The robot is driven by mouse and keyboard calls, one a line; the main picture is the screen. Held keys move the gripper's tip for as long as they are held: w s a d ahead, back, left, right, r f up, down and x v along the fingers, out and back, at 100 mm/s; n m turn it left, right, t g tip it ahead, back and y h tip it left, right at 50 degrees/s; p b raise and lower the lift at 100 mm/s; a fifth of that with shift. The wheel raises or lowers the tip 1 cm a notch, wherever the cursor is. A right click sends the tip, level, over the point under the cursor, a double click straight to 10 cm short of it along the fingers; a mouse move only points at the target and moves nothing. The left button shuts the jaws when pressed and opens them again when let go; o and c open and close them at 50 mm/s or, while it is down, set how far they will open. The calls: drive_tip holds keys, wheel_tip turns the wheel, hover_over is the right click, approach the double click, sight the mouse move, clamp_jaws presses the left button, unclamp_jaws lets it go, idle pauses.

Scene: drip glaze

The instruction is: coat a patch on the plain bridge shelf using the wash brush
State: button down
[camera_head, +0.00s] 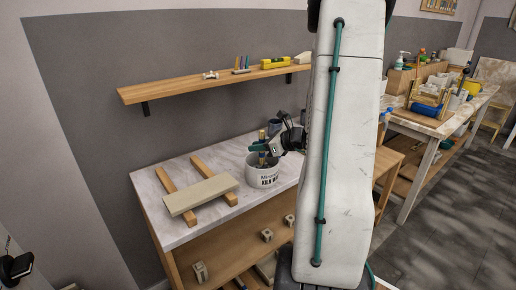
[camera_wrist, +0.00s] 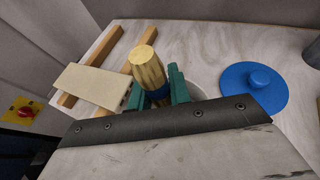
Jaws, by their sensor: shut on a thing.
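The plain bridge shelf (camera_head: 201,194) is a pale beige slab lying across two wooden battens on the left of the worktable. It also shows at the left in the wrist view (camera_wrist: 88,85). The white wash bucket (camera_head: 263,179), with dark lettering, stands to its right. My gripper (camera_head: 262,147) is over the bucket's mouth, shut on the wash brush (camera_head: 262,134). In the wrist view, the brush's pale wooden handle (camera_wrist: 147,65) stands up between the green fingers of my gripper (camera_wrist: 157,93). The brush's lower end and the bucket's inside are hidden.
The battens (camera_head: 171,180) rest on the marbled tabletop (camera_head: 152,184). A round blue lid (camera_wrist: 252,88) lies right of the bucket in the wrist view. A wall shelf (camera_head: 190,87) with small tools hangs above. A cluttered bench (camera_head: 408,117) stands at the right.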

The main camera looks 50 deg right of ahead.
wheel_tip(320, 180, up, 6)
drive_tip(key=shift+r, duration=0.15)
idle(0.5)
idle(0.7)
